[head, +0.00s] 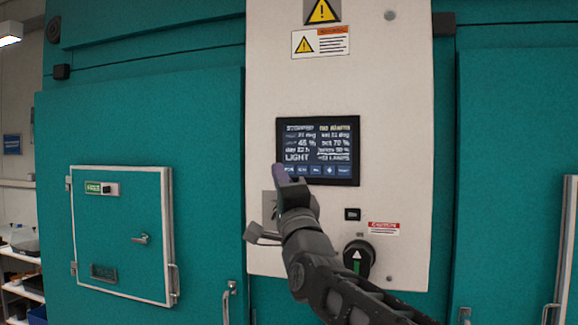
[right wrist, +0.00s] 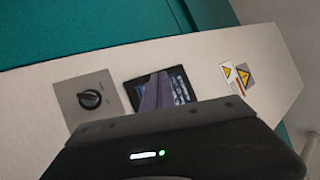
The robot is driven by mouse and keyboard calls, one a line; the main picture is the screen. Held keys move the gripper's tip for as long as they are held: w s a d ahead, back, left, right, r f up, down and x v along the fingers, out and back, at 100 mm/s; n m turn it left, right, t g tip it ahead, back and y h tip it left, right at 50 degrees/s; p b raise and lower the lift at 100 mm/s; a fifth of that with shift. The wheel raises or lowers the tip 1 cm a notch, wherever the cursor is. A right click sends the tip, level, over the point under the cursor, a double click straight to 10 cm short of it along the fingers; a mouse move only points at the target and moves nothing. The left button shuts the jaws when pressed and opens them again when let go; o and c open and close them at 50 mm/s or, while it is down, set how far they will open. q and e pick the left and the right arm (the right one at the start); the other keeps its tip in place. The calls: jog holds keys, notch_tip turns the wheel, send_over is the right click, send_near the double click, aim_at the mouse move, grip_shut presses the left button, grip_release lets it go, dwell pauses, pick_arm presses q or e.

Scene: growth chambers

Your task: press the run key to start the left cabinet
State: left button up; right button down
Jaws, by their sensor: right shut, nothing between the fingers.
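The control screen (head: 318,140) is a dark display on the white panel, with lines of text and a row of keys along its bottom edge. The top line appears to read "STOPPED". My right gripper (head: 279,172) is shut and empty, with its tips at the screen's lower left corner, over or beside the leftmost key. I cannot tell whether they touch it. In the right wrist view the screen (right wrist: 180,88) shows behind the purplish finger (right wrist: 157,92), partly covered. My left gripper is not in view.
A rotary switch (head: 358,257) with a green mark sits low on the white panel (head: 390,100). Another black knob (right wrist: 90,99) shows in the right wrist view. Teal cabinet doors flank the panel, with a small hatch (head: 121,215) at left. Warning labels (head: 320,42) are above.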

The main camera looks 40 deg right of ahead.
aim_at(289, 169)
jog(key=shift+w+d, duration=0.6)
jog(key=shift+d, duration=0.25)
jog(key=shift+w+d, duration=0.55)
jog(key=shift+d, duration=0.25)
jog(key=shift+w+d+b, duration=0.15)
jog(key=shift+b, duration=0.25)
dwell(0.5)
jog(key=shift+w+d, duration=0.15)
jog(key=shift+d, duration=0.05)
jog(key=shift+w+d, duration=0.15)
jog(key=shift+d, duration=0.1)
dwell(0.7)
jog(key=shift+b, duration=0.3)
jog(key=shift+s+a+b, duration=0.45)
jog(key=shift+a+b, duration=0.1)
jog(key=shift+a, duration=0.05)
jog(key=shift+a, duration=0.1)
